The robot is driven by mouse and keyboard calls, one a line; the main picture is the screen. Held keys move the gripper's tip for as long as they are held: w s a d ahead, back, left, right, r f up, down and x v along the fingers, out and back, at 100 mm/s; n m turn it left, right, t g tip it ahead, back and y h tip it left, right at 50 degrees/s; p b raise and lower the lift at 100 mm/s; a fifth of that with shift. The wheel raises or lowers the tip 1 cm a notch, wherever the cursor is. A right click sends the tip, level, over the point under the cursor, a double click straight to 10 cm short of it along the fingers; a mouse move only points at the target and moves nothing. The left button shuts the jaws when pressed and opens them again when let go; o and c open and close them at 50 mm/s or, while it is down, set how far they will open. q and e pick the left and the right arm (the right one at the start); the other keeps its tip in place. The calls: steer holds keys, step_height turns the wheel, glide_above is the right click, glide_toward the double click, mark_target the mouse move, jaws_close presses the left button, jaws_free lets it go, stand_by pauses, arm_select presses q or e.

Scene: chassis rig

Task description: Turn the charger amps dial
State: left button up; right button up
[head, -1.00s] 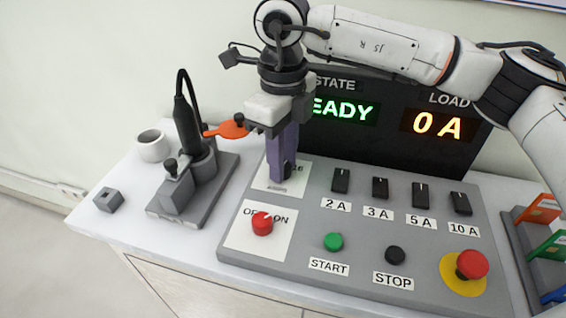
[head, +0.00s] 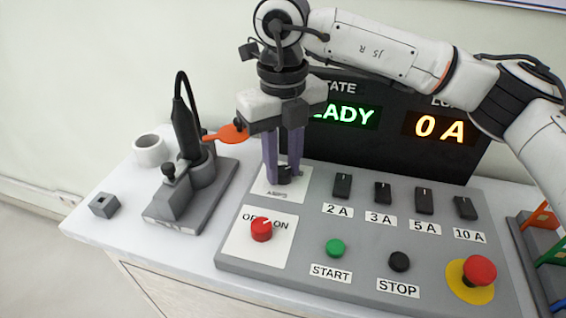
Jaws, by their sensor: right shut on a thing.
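The charger amps dial (head: 284,178) is a small dark knob on a white plate (head: 270,191) at the back left of the grey control panel. Lettering that seems to read AMPS shows at the plate's front. My right gripper (head: 284,174) points straight down, its two purple fingers shut on the dial from either side. The fingers hide much of the dial and its plate, so its setting cannot be read. My left gripper is not in view.
The panel (head: 310,226) holds a red OFF/ON knob (head: 262,229), START (head: 336,248) and STOP (head: 400,261) buttons, several black switches and a red emergency button (head: 480,270). A display (head: 390,155) reads 0 A. A clamp stand (head: 213,190) and white cup (head: 150,150) stand left.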

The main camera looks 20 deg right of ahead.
mark_target(283, 170)
steer(key=shift+r, duration=0.1)
steer(key=o, duration=1)
steer(key=shift+o, duration=0.2)
step_height(283, 170, up, 10)
steer(key=shift+p, duration=0.3)
steer(key=shift+r, duration=0.1)
